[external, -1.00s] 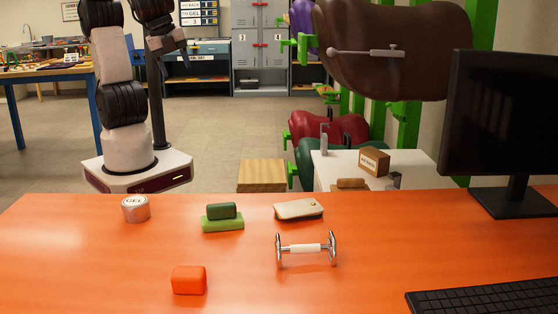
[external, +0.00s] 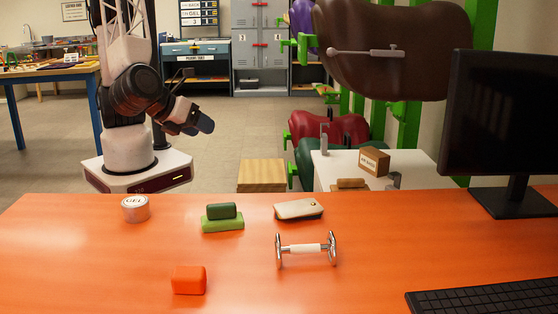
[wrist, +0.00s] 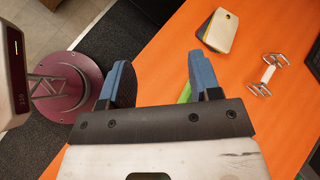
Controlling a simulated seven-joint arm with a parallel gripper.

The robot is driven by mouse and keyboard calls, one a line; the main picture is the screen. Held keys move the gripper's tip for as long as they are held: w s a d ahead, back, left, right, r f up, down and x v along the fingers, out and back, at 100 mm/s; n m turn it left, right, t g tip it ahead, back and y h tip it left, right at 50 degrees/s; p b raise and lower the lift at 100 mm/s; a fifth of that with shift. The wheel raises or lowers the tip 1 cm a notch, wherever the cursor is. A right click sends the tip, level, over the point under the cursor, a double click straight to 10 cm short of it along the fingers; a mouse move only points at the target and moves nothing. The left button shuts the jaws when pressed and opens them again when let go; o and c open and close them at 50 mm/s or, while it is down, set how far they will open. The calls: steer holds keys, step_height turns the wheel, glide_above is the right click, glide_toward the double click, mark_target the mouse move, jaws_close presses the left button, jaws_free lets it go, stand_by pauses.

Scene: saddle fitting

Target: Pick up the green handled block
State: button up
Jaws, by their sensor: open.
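The green handled block (external: 222,224) lies on the orange table, left of centre in the external view. It has a light green base and a dark green top piece (external: 221,211). In the wrist view only a sliver of light green (wrist: 185,93) shows beside the right finger; the rest is hidden by my gripper. My gripper (external: 203,124) is beyond the table's far edge, above and behind the block, apart from it. Its two blue fingers are spread in the wrist view (wrist: 160,74), with nothing held between them.
An orange block (external: 189,280) lies nearer. A monitor (external: 510,130) and keyboard (external: 490,298) occupy the right side.

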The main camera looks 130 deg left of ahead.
mark_target(218, 205)
steer(key=w+d+f+m+t, duration=0.1)
steer(key=w+d+f+m, duration=0.1)
steer(key=d+f+m, duration=0.1)
steer(key=w+d+f+m+t, duration=0.2)
steer(key=w+d+f, duration=0.1)
steer(key=f, duration=0.2)
steer(key=w+d+f+m+t, duration=0.2)
steer(key=d+f+m, duration=0.1)
steer(key=f, duration=0.1)
steer(key=shift+w+d+f+m+y, duration=0.15)
steer(key=shift+w+m+y, duration=0.15)
steer(key=shift+w+y, duration=0.1)
steer(key=shift+x, duration=1.3)
steer(key=shift+f+x, duration=0.1)
steer(key=shift+x, duration=1.2)
steer(key=shift+f+x, duration=0.15)
steer(key=shift+x, duration=1.15)
steer(key=shift+d, duration=0.1)
steer(key=shift+c, duration=0.4)
steer(key=c, duration=0.9)
